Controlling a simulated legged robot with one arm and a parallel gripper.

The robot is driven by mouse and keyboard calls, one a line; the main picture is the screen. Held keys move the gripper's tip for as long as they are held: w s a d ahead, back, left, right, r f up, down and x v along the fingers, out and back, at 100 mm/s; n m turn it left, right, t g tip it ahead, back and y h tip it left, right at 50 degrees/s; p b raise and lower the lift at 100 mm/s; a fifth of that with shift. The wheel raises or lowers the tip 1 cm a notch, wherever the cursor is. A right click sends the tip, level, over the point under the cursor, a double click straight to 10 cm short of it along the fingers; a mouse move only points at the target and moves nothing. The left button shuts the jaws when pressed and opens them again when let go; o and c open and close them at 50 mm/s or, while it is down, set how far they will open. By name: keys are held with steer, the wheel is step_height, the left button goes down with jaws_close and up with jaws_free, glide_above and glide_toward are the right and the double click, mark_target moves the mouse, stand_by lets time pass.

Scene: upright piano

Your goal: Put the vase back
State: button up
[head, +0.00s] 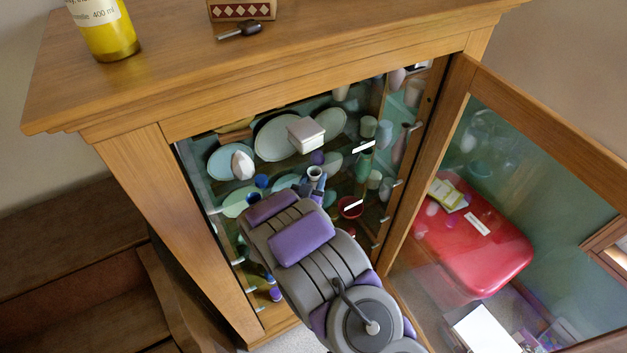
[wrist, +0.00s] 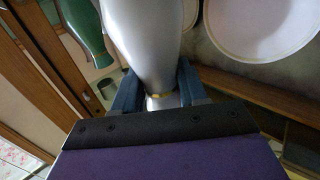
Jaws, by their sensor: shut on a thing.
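A smooth silver-grey vase (wrist: 146,40) stands between the two blue fingers of my gripper (wrist: 158,86) in the wrist view. The fingers are shut on its narrow lower part, where a small gold band shows.
A green vase (wrist: 82,28) is left of the held vase and also shows in the head view (head: 364,164). Plates (head: 275,138), a white box (head: 305,133) and cups crowd the shelves. The glass door (head: 430,190) stands open at right. A red bowl (head: 350,207) is nearby.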

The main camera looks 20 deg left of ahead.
steer(key=o, duration=1.2)
steer(key=shift+c, duration=0.2)
steer(key=s+p, duration=0.2)
steer(key=s, duration=1)
steer(key=shift+d, duration=0.1)
